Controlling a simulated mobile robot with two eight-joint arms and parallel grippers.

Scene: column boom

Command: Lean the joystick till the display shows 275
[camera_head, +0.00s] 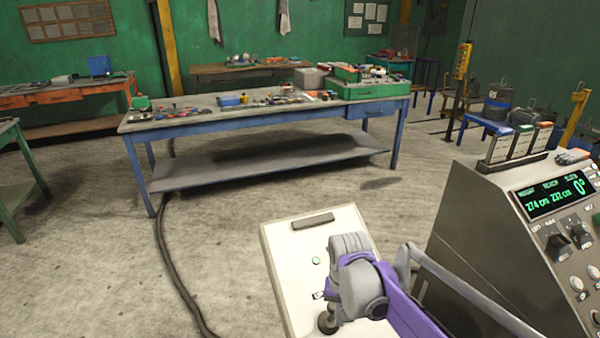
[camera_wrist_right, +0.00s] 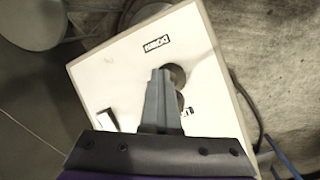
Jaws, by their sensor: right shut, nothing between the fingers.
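The display (camera_head: 553,196) on the grey console shows HEIGHT 274 cm, REACH 232 cm and a slew of 0° in green figures. A white control box (camera_head: 290,255) with a small green light stands left of the console. The dark round joystick (camera_head: 327,320) is on the box, partly hidden by my right gripper (camera_head: 335,306). In the wrist view the shut grey fingers (camera_wrist_right: 161,76) lie over the joystick (camera_wrist_right: 178,74), near a DOWN label, with nothing between them. I cannot tell whether they touch it or how far it leans. My left gripper is out of view.
The console (camera_head: 490,245) with knobs and buttons stands close on the right. A blue workbench (camera_head: 230,125) with tools and boxes stands further back. A dark cable (camera_head: 172,260) runs along the floor left of the control box. The floor at left is mostly clear.

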